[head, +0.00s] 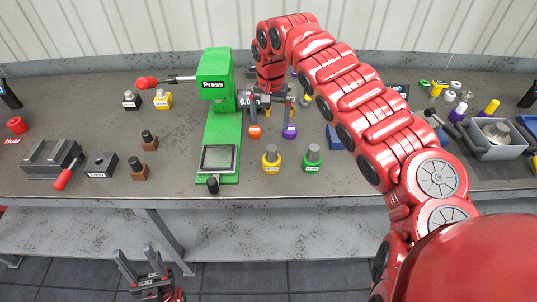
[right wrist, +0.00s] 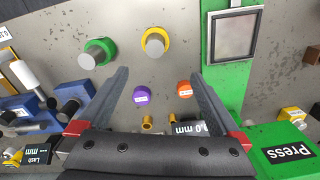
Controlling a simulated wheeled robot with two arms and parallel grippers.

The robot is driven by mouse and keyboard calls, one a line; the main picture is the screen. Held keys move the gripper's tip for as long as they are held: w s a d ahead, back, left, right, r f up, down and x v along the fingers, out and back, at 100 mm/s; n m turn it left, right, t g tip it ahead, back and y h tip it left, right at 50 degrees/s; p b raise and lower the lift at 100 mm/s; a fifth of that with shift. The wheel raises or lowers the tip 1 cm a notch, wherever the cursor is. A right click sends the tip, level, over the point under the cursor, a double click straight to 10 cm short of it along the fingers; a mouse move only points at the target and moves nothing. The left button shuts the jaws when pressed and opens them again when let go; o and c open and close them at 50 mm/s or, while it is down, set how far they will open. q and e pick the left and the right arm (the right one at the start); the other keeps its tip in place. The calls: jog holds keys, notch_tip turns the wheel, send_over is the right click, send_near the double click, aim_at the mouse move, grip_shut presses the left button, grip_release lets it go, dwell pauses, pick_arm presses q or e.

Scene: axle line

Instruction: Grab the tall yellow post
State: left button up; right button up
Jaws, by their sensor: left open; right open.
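Several yellow things show, and I cannot tell for sure which is the tall yellow post. My left gripper (head: 138,257) is open and empty, low in front of the bench.
The green press (head: 215,120) stands mid-bench. A yellow-based peg (head: 271,160) and a green-based peg (head: 311,160) stand to its right. Purple (right wrist: 141,96) and orange (right wrist: 184,89) pieces show between my right fingers. A grey bin (head: 492,152) stands at right. My right arm covers part of the bench.

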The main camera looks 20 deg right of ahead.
aim_at(272, 161)
jog(key=shift+s+d+f, duration=0.2)
jog(key=shift+f, duration=0.1)
notch_tip(272, 161, down, 11)
jog(key=p, duration=0.4)
jog(key=shift+a+f, duration=0.1)
jog(key=shift+f, duration=0.05)
jog(key=shift+s+f+p, duration=0.2)
jog(key=shift+f+p, duration=0.2)
jog(key=shift+p, duration=0.1)
jog(key=f, duration=0.1)
jog(key=f+p, duration=0.1)
jog(key=f, duration=0.1)
jog(key=shift+s+a+f, duration=0.1)
jog(key=shift+s+f, duration=0.1)
jog(key=shift+s, duration=0.1)
jog(key=shift+w+f+p, duration=0.1)
jog(key=shift+f+p, duration=0.25)
jog(key=shift+f, duration=0.25)
grip_shut()
